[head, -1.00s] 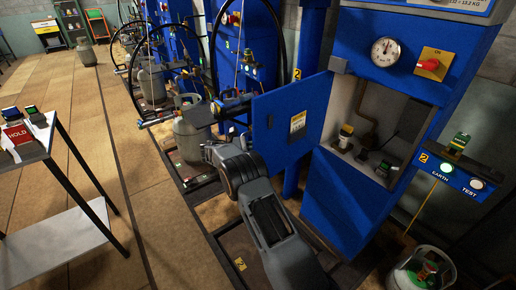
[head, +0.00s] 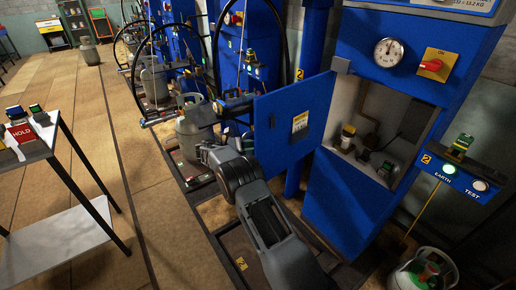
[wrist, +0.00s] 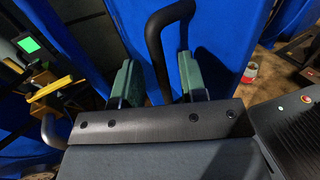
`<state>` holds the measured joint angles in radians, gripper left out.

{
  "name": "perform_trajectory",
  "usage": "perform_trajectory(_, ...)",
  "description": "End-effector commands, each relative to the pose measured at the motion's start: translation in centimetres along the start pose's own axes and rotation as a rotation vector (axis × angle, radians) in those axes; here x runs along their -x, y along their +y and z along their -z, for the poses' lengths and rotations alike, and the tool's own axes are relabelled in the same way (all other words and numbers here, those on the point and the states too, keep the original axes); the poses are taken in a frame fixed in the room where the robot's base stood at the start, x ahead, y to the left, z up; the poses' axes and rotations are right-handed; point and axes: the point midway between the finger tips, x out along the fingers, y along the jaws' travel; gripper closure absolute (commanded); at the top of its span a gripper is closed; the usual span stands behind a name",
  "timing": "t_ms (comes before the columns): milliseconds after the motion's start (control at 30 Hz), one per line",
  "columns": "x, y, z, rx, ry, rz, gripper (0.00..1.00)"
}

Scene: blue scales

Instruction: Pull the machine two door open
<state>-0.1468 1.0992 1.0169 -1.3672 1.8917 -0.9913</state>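The machine two door (head: 285,125) is a blue panel with a small white and yellow label. In the head view it stands swung out to the left of the blue machine two cabinet (head: 340,205), whose inside shows. In the wrist view a black bar handle (wrist: 157,45) stands out from a blue panel (wrist: 215,40). My gripper (wrist: 155,82) has its two green fingers apart, one on each side of the handle, with a gap visible to both. In the head view my arm reaches to the door's left, and my fingertips are hard to make out.
A gauge (head: 389,52) and a red knob (head: 431,65) sit above the opening. A side shelf (head: 460,175) has lit EARTH and TEST buttons. Gas cylinders (head: 193,130) and other blue machines stand behind.

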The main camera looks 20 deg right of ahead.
Motion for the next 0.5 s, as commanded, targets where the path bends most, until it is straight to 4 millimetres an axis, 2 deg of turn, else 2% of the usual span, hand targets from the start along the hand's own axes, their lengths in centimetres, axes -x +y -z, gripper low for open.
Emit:
perform_trajectory(100, 2.0, 0.0, 0.1, 0.000, 0.000, -0.003, 0.61)
perform_trajectory(233, 3.6, 0.1, 0.1, -0.001, -0.001, -0.003, 0.61)
perform_trajectory(500, 4.9, 0.0, 0.0, 0.000, -0.001, -0.001, 0.61)
